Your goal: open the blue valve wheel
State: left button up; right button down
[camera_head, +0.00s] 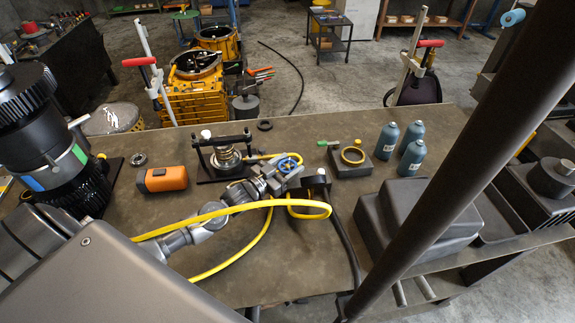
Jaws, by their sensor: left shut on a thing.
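The blue valve wheel (289,161) is near the middle of the head view, on a grey metal fitting above the workbench (215,255). My left arm comes in from the lower left, and its gripper (275,174) is at the wheel's near left side. The left gripper is shut on the wheel; its fingers are small and partly hidden against the grey metal. A yellow hose (312,203) loops close in front of the fitting and across my left arm. My right gripper is not in view.
A black press frame (222,160) with a spring stands just left of the wheel. A dark pole crosses the right side.

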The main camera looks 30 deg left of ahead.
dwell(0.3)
pick_arm(q)
jog(key=o, duration=1)
jog(key=shift+s+a+f, duration=0.1)
jog(key=shift+s, duration=0.25)
jog(key=b+v, duration=0.4)
jog(key=v, duration=0.6)
